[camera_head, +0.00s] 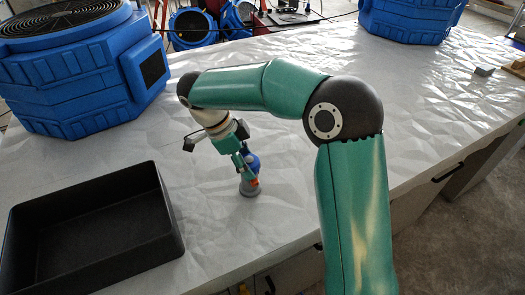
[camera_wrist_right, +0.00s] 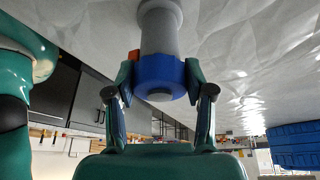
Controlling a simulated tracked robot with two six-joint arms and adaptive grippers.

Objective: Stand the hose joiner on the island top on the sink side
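The hose joiner (camera_head: 250,187) stands upright on the white-covered island top (camera_head: 290,215), to the right of the black tray. It has a grey flanged base and body, a blue collar and an orange part at its side. My right gripper (camera_head: 246,167) reaches down to it from above. In the right wrist view, which is upside down, the joiner (camera_wrist_right: 161,65) has its grey end against the surface. The fingers of my right gripper (camera_wrist_right: 160,82) press on both sides of the blue collar. My left gripper is not in view.
An open black tray (camera_head: 172,215) sits at the front left. A large blue blower (camera_head: 75,85) stands behind it, and another (camera_head: 410,20) at the far right back. A small grey block (camera_head: 484,71) lies near the right edge. The top around the joiner is clear.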

